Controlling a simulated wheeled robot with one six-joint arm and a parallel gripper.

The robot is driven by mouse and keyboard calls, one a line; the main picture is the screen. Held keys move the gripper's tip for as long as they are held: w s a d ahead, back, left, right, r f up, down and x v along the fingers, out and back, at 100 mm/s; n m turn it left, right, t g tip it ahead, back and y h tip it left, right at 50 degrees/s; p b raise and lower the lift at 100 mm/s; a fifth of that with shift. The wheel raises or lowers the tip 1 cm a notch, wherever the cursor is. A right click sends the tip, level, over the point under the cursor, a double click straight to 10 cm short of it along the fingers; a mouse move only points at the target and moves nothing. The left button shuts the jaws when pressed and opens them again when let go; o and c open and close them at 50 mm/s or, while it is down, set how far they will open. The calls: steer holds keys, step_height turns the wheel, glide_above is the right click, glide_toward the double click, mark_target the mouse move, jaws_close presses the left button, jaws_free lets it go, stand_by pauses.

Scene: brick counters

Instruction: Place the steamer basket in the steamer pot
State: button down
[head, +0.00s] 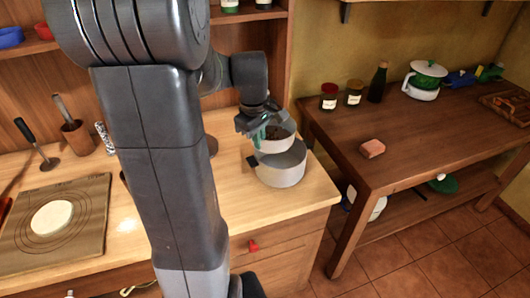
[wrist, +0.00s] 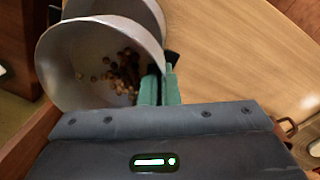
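The steamer basket (head: 276,147) is a pale round bowl with several small brown pieces inside. The steamer pot (head: 283,176) is a grey round pot with a dark side handle, standing near the right end of the light wood counter. My gripper (head: 258,137) is shut on the basket's rim. In the wrist view its green fingers (wrist: 158,84) pinch the rim at the right of the basket (wrist: 58,72). The basket overlaps the pot's upper left part in the head view and seems above it, off centre. In the wrist view the pot (wrist: 142,9) shows partly behind the basket.
A cutting board (head: 90,222) with a pale round piece (head: 52,217) lies at the counter's left. A mortar (head: 77,137) stands at the back.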

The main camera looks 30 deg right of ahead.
step_height(320, 180, down, 4)
steer(key=shift+f, duration=0.2)
steer(key=shift+f, duration=0.4)
steer(key=c, duration=1.7)
jaws_free()
